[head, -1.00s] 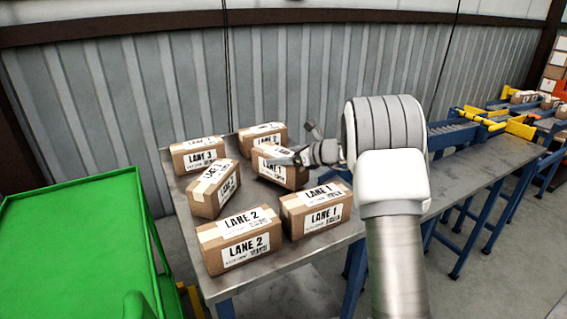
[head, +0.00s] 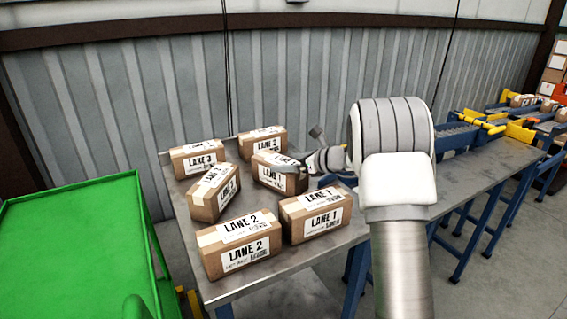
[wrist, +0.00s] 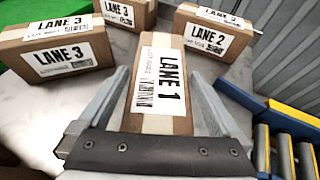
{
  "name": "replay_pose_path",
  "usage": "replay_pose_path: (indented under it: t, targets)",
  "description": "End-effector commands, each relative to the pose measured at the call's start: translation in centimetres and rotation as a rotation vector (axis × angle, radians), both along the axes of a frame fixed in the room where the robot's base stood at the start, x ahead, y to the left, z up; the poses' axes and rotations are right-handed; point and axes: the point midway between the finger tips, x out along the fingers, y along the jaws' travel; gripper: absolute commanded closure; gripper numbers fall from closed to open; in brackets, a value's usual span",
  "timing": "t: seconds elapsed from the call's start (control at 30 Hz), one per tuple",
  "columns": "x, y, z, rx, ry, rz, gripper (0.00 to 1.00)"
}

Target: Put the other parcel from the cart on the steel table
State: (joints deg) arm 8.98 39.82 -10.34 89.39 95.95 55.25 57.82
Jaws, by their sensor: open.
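The steel table (head: 268,272) holds several brown cartons. A LANE 1 carton (head: 270,180) rests towards its back right, partly hidden by my gripper (head: 292,163). In the wrist view this carton (wrist: 160,75) lies between the two spread fingers of my gripper (wrist: 166,92), label towards the camera. The jaws are open, with a gap visible beside the carton. The green cart (head: 75,245) stands at the left; its visible top is bare.
Close around that carton are LANE 3 cartons (head: 196,160) (head: 214,190), LANE 2 cartons (head: 262,141) (head: 238,245) and another LANE 1 carton (head: 316,214). A roller conveyor (wrist: 290,150) is at right. The corrugated wall (head: 110,110) stands behind.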

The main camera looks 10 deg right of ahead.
Motion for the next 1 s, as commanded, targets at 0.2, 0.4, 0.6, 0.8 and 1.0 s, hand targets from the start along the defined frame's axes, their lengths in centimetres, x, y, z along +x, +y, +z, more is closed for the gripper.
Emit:
replay_pose_path:
  t: [0.2,0.4,0.6,0.8,1.0]
  targets:
    - [-3.5,-3.1,2.2,0.001,0.000,-0.004,0.00]
    - [-6.0,-5.2,3.4,0.000,0.000,-0.001,0.00]
    - [-7.3,-5.7,4.1,-0.012,-0.005,0.012,0.00]
    - [-11.3,-1.9,6.9,-0.194,-0.068,0.183,0.00]
    - [-19.2,3.0,9.7,-0.527,-0.195,0.493,0.00]
